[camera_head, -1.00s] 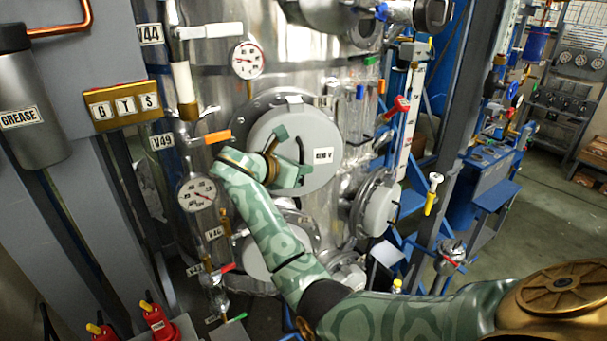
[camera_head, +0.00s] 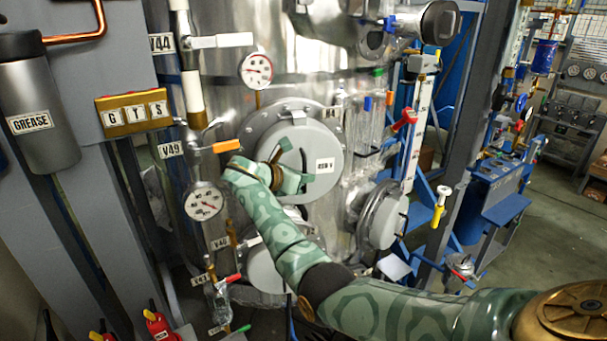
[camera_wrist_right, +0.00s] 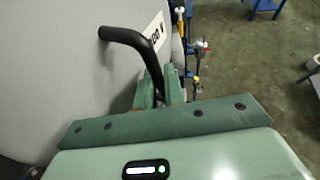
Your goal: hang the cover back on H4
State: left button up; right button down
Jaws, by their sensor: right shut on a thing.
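The cover (camera_head: 323,145) is a pale grey round disc with a white label and a black bar handle. It stands upright in front of a bolted round flange (camera_head: 258,127) on the steel vessel. The flange rim shows at the cover's top and left; I cannot tell whether the two touch. My right gripper (camera_head: 294,168) is shut on the handle, on the cover's front. In the right wrist view the black handle (camera_wrist_right: 128,37) runs down between the fingers (camera_wrist_right: 159,90), beside the cover's grey face (camera_wrist_right: 70,60). My left gripper is out of view.
A pressure gauge (camera_head: 204,202) and the orange-handled valve V49 (camera_head: 226,146) sit left of the cover. Another round hatch (camera_head: 383,217) is at its lower right. Glass tubes (camera_head: 368,125) and a blue frame (camera_head: 418,200) stand to the right. Open floor lies at far right.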

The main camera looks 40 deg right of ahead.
jog(key=c, duration=1.4)
grip_release()
jog(key=shift+f, duration=0.1)
